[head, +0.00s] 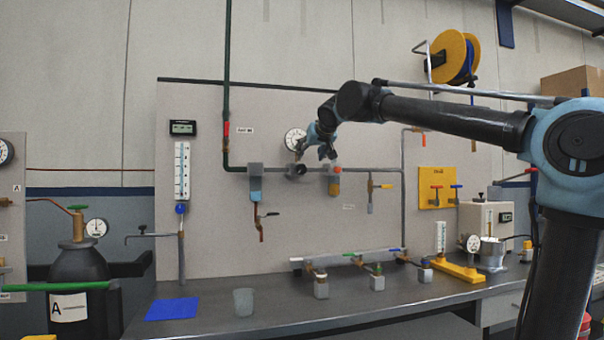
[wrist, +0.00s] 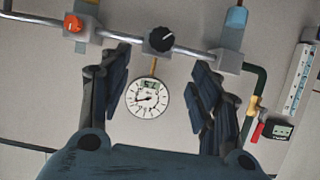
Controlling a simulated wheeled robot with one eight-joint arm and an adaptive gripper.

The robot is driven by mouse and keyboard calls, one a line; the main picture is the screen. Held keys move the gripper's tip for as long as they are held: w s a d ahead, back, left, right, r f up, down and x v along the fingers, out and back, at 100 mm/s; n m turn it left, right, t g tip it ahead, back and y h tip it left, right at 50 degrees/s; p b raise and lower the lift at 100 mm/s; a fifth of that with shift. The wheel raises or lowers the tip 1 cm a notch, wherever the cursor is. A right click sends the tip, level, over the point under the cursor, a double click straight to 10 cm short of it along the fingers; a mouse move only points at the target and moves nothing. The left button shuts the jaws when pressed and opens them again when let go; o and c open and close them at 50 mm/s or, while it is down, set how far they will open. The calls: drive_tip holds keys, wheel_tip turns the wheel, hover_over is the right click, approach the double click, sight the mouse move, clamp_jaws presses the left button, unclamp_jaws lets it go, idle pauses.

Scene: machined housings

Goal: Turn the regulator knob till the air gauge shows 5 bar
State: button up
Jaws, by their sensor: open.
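The regulator knob (head: 299,169) is black and sits on a grey block on the pipe; in the wrist view the knob (wrist: 160,39) shows a white pointer line. The air gauge (head: 294,139) is a round white dial just above it. The wrist view is upside down, so there the gauge (wrist: 148,97) lies below the knob. My gripper (head: 325,152) is open and empty, up and right of the knob in the head view. In the wrist view my gripper (wrist: 162,62) has its fingers spread either side of the gauge, apart from the knob.
An orange knob (head: 334,188) sits on the neighbouring block, close to my gripper; it also shows in the wrist view (wrist: 73,22). A red-handled valve (head: 226,130) is on the green pipe at left. The bench (head: 250,310) below carries a blue mat (head: 172,309) and a cup (head: 243,302).

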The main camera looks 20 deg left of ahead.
sight(302, 167)
drive_tip(key=x, duration=1.4)
drive_tip(key=shift+w+f, duration=0.2)
drive_tip(key=shift+c, duration=0.6)
drive_tip(key=c, duration=1)
